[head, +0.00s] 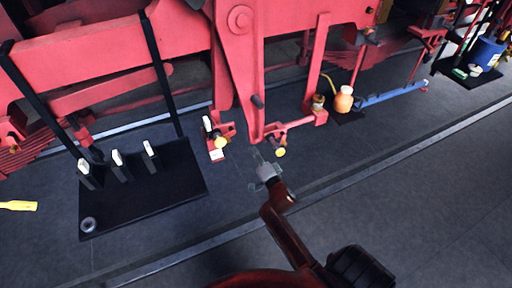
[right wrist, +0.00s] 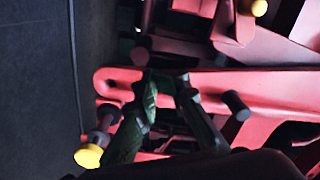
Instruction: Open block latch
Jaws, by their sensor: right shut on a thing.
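A red hanger arm (head: 243,85) comes down from the red frame, with red brackets at its lower end. Yellow-ended pins stick out at its left (head: 220,143) and right (head: 280,152). My right gripper (head: 262,162) is at the lower end of the arm, just left of the right pin. In the right wrist view its two dark green fingers (right wrist: 167,80) lean together at the tips, over a long red bar (right wrist: 235,82). They are shut on a small part that seems to be the block latch, mostly hidden. My left gripper is not in view.
A black tray (head: 185,190) with upright posts stands at the left, with a grey ring (head: 88,224) on it. A yellow-handled tool (head: 18,206) lies at the far left. An orange container (head: 344,99) and a blue bar (head: 395,93) are right. The floor in front is clear.

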